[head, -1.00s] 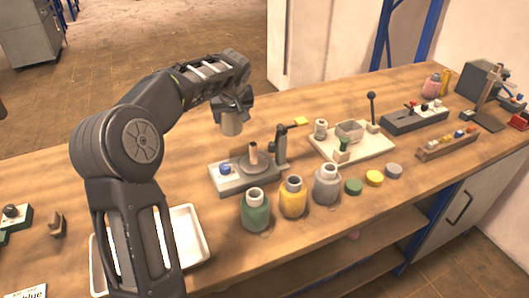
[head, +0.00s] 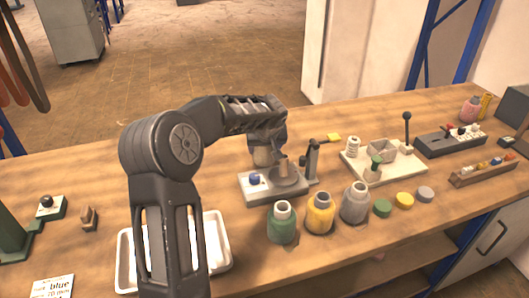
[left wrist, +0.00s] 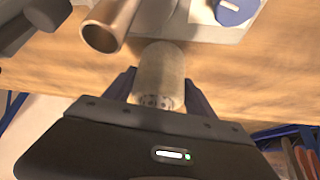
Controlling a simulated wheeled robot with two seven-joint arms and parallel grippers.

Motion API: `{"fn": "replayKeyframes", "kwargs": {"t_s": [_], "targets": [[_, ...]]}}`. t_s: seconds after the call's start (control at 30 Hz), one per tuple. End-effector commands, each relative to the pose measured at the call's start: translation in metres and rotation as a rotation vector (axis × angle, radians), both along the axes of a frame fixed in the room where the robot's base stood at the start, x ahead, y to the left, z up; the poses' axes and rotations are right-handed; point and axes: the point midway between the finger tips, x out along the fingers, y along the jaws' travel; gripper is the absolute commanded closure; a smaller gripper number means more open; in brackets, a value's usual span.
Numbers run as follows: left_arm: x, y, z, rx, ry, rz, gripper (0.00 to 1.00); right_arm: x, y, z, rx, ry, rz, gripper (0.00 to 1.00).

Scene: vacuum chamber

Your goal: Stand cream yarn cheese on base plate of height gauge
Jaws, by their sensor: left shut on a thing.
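The cream yarn cheese (left wrist: 163,68), a short pale cylinder, is between the fingers of my left gripper (left wrist: 158,82), which is shut on it. In the head view the yarn cheese (head: 262,157) hangs under my left gripper (head: 266,146), at the back edge of a grey base plate (head: 262,196). This plate, which looks like the height gauge's, carries a blue knob (head: 255,179), a round disc with a copper tube (head: 283,167) and a post (head: 312,160) with a yellow tip. Contact between cheese and plate cannot be told. My right gripper is out of view.
A pale board (head: 358,168) with a white spool lies further right. A white tray (head: 222,262) is behind my left arm.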

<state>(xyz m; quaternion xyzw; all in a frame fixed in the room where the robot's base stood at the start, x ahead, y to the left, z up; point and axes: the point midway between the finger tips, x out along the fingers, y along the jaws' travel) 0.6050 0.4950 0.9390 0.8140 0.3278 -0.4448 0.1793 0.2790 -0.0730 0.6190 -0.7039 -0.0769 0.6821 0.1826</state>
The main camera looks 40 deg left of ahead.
Motion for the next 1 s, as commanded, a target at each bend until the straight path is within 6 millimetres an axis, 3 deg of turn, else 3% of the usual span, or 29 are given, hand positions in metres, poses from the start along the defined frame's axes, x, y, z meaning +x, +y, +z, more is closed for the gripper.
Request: {"fn": "replayKeyframes", "kwargs": {"t_s": [0.17, 0.57, 0.6, 0.87, 1.0], "targets": [[0.0, 0.0, -0.02, 0.001, 0.0, -0.001, 0.84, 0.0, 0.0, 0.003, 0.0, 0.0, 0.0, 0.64], [0.001, 0.0, -0.025, 0.001, -0.001, 0.0, 0.84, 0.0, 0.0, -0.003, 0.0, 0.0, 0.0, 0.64], [0.0, 0.0, -0.025, 0.001, -0.001, 0.0, 0.35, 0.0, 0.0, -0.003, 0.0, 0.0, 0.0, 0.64], [0.0, 0.0, -0.024, 0.001, -0.001, 0.0, 0.14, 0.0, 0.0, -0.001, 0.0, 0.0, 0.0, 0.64], [0.0, 0.0, -0.024, 0.0, 0.0, 0.0, 0.14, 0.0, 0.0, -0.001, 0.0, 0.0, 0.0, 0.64]]}}
